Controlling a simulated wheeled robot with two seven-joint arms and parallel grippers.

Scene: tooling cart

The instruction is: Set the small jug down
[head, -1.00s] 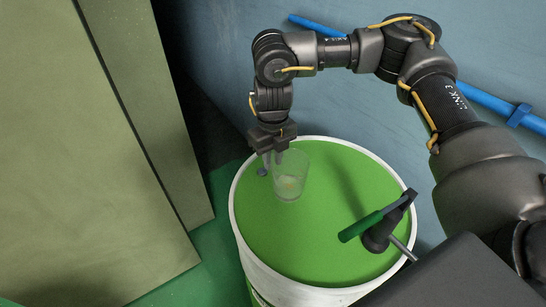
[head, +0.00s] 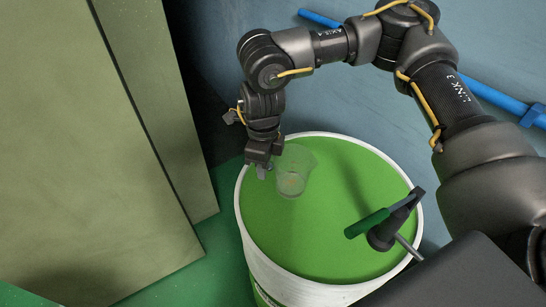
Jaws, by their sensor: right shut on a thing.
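The small jug (head: 291,178) is clear, see-through glass. It is over the left part of the green top (head: 320,240) of a white-rimmed drum, roughly upright with its rim leaning slightly right. I cannot tell whether its base touches the top. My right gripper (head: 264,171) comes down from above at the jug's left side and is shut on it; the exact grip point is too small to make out. My left gripper is not in view.
A tool with a green handle (head: 367,223) and a dark metal piece (head: 384,236) lie at the drum top's right edge. Olive panels (head: 120,130) stand at left. A blue pipe (head: 490,97) runs along the wall behind. The drum top's middle and front are clear.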

